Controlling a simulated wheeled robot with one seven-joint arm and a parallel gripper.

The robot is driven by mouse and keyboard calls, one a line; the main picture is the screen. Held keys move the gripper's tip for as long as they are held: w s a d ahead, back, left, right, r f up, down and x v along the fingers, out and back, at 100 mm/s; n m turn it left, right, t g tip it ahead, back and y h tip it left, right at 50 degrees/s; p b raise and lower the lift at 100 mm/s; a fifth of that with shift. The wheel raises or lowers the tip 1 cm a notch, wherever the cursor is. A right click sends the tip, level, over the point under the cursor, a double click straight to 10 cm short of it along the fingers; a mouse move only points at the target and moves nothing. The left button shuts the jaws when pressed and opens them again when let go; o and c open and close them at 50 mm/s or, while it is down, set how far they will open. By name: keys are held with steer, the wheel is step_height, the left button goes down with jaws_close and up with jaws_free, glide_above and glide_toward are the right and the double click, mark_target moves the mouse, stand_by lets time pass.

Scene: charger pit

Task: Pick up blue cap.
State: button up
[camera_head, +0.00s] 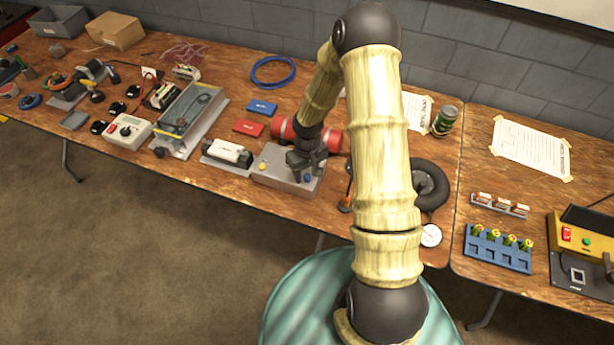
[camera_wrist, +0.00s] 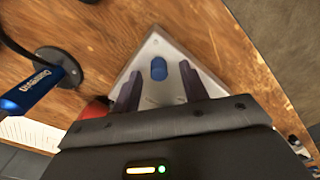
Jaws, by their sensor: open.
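The blue cap (camera_wrist: 159,68) is a short round blue piece on top of the grey box (camera_wrist: 158,48). In the head view, the blue cap (camera_head: 307,179) is a small spot near the right end of the grey box (camera_head: 275,172). My gripper (camera_head: 303,166) reaches down over that end of the box. In the wrist view, my gripper (camera_wrist: 160,72) is open, with one finger on each side of the cap and gaps between them and it. I cannot tell how far above the box the fingertips are.
A red cylinder (camera_head: 334,139) lies behind the box. A small yellow knob (camera_head: 262,166) is on the box's left part. A white-topped device (camera_head: 230,152) stands to the left. A blue cylindrical tool (camera_wrist: 38,92) on a black round base lies left in the wrist view.

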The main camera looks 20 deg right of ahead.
mark_target(307, 175)
jaws_close()
steer(key=shift+w, duration=0.1)
step_height(307, 175, up, 10)
stand_by(0.7)
steer(key=shift+f, duration=0.1)
stand_by(0.4)
steer(key=shift+s+f+t+p, duration=0.25)
steer(key=shift+f+t+p, duration=0.15)
steer(key=shift+f+p, duration=0.3)
steer(key=shift+f, duration=0.5)
